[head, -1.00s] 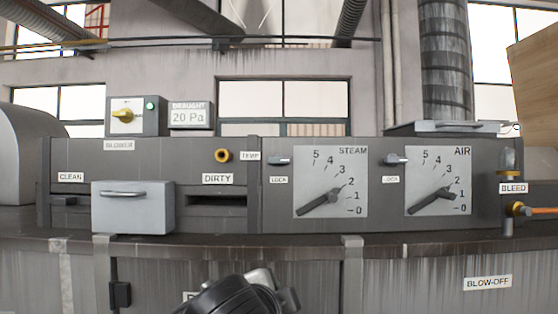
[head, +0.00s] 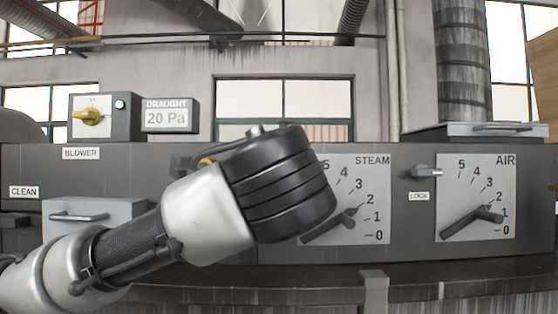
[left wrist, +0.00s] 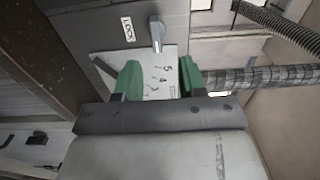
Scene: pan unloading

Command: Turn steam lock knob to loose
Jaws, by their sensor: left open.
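The steam lock knob (left wrist: 157,33), a small grey lever, shows in the left wrist view beside its LOCK label (left wrist: 128,29) and the corner of the STEAM dial. My left gripper (left wrist: 160,78) is open with green fingertips; the knob is ahead of them, not between them, and I cannot tell the gap. In the head view my left arm covers the knob and its label, along with the left part of the STEAM dial (head: 372,200). My right gripper is not in view.
The AIR lock knob (head: 425,172) and AIR dial (head: 475,175) are at the right. The blower switch box (head: 103,117) and draught display (head: 170,118) stand on top at the left. A grey handled box (head: 90,212) sticks out at the lower left.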

